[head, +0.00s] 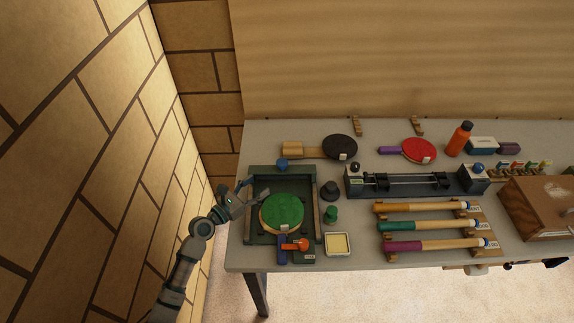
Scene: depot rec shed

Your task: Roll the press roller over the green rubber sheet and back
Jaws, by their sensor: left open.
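The green rubber sheet (281,211) lies on a round paddle inside a dark green press frame (258,238) at the table's left end. What looks like the press roller (258,173) spans the far end of the frame, with a blue knob (282,164) on top, beyond the sheet and apart from it. The paddle's blue handle points to the near side, beside an orange-knobbed clamp (301,244). My left gripper (252,192) is open and empty over the frame's left side, left of the sheet and nearer than the knob. My right gripper is out of view.
A black paddle (341,148) and a red paddle (419,150) lie behind. A dark fixture with rods (415,184) and a rack of several handles (428,225) stand to the right. A small pale-yellow tray (338,244) sits near the front edge. A brick wall is close on the left.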

